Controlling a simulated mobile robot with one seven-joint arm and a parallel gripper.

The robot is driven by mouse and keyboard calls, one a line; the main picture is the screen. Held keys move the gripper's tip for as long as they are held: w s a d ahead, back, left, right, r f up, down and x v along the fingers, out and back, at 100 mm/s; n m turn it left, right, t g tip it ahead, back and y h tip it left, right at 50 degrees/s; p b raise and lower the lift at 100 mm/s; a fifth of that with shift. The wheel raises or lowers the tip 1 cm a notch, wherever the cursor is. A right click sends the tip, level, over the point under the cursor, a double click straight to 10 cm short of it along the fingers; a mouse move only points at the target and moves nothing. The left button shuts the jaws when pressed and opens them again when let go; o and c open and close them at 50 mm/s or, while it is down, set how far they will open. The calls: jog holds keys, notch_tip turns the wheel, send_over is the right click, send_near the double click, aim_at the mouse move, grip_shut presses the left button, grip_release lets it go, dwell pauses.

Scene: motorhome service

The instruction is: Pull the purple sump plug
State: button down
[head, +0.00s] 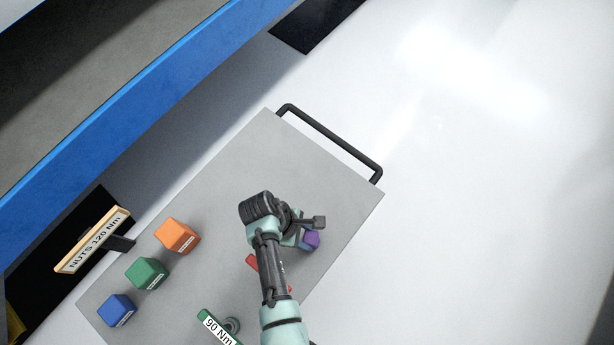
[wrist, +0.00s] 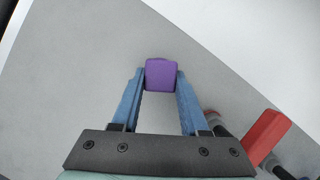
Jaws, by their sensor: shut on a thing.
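The purple sump plug (wrist: 161,75) is a small block-like piece between the two blue fingertips of my gripper (wrist: 160,84) in the wrist view. Both fingers touch its sides, and the gripper is shut on it. In the head view the purple plug (head: 312,239) shows at the right of my gripper (head: 305,236), over the right part of the grey cart top. My arm hides part of the area around it. I cannot tell whether the plug is lifted or still seated.
The grey cart top (head: 225,165) carries orange (head: 177,236), green (head: 146,273) and blue (head: 117,310) blocks at left. A red piece (wrist: 267,132) is close to the gripper's right. A green "90 Nm" tool (head: 216,328) lies in front. A black handle (head: 330,142) edges the far end.

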jog(key=shift+f+b, duration=0.3)
jog(key=shift+f, duration=0.15)
jog(key=shift+c, duration=1.7)
grip_release()
jog(key=shift+r, duration=0.15)
